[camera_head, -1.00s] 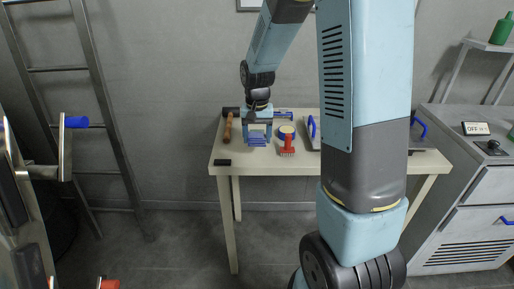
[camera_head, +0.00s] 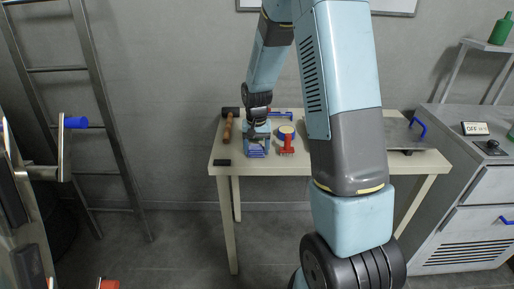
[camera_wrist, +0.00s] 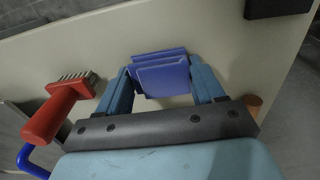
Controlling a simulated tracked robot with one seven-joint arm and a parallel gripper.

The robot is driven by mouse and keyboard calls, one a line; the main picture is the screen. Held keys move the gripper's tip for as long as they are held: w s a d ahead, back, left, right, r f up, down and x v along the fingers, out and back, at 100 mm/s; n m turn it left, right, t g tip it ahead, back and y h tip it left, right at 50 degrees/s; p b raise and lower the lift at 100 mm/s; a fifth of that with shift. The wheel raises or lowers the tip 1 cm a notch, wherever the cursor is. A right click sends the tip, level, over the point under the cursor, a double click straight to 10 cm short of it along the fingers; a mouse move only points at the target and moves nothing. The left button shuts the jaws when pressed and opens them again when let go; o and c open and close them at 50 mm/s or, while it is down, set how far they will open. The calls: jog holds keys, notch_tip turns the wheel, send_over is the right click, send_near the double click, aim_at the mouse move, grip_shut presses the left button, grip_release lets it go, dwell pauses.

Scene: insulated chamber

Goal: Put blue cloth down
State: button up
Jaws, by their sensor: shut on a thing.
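The blue cloth (camera_head: 256,153) is a small folded piece over the left part of the cream table (camera_head: 226,183). It also shows in the wrist view (camera_wrist: 163,77), between my two fingers. My gripper (camera_head: 257,148) points down and is shut on the cloth; in the wrist view (camera_wrist: 163,88) a finger stands on each side of it. The cloth is low over the tabletop; I cannot tell whether it touches it.
A hammer (camera_head: 228,127) lies to the left, and a small black block (camera_head: 223,162) sits near the front-left edge. A grey tray with blue handles (camera_head: 418,137) is at right.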

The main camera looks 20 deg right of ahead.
aim_at(257, 147)
jog(key=o, duration=0.9)
jog(key=shift+f, duration=0.1)
jog(key=shift+o, duration=0.2)
notch_tip(257, 147, up, 13)
jog(key=s+r+n+t, duration=0.2)
jog(key=s+r+t, duration=0.1)
jog(key=s+r, duration=1.05)
jog(key=s+r+n+t, duration=0.1)
jog(key=s+r+t, duration=0.1)
jog(key=s, duration=1.3)
jog(key=shift+r+n+t, duration=0.3)
jog(key=shift+r, duration=0.05)
